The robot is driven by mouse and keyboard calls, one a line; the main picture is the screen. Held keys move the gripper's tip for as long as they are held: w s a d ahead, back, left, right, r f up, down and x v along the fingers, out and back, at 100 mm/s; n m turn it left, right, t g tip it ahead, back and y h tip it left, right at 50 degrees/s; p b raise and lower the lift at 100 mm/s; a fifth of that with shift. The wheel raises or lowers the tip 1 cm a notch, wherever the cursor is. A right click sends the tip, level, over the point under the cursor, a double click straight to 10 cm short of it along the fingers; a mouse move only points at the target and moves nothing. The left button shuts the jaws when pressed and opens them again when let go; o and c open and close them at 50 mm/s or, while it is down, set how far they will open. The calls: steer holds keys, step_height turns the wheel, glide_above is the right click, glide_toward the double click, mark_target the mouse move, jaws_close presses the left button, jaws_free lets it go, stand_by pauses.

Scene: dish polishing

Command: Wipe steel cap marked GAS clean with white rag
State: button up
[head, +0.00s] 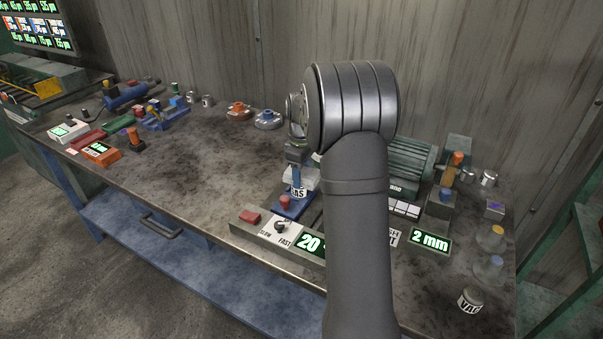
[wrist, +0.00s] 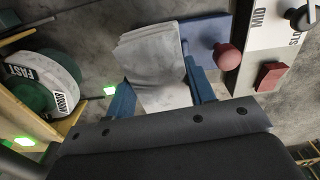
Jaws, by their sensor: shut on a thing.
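My gripper (head: 297,172) is low over the middle of the bench, partly behind my arm in the head view. In the wrist view its two blue fingers (wrist: 162,88) are shut on the white rag (wrist: 151,52), which looks folded and greyish. The rag (head: 310,179) also shows in the head view, around the fingertips. The steel cap marked GAS (head: 299,193) is directly below the rag at a blue fixture (head: 289,211). The cap is hidden in the wrist view, and I cannot tell whether the rag touches it.
A red knob (head: 285,202) stands on the fixture close to the cap. A SLOW/FAST switch box (head: 275,229) is in front. A green motor (head: 408,158) is behind my arm. A jar marked VAC (head: 470,300) stands at front right. The bench's left middle (head: 190,160) is clear.

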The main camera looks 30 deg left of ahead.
steer(key=shift+s+a+r, duration=0.1)
steer(key=shift+a, duration=0.95)
steer(key=shift+r, duration=3.95)
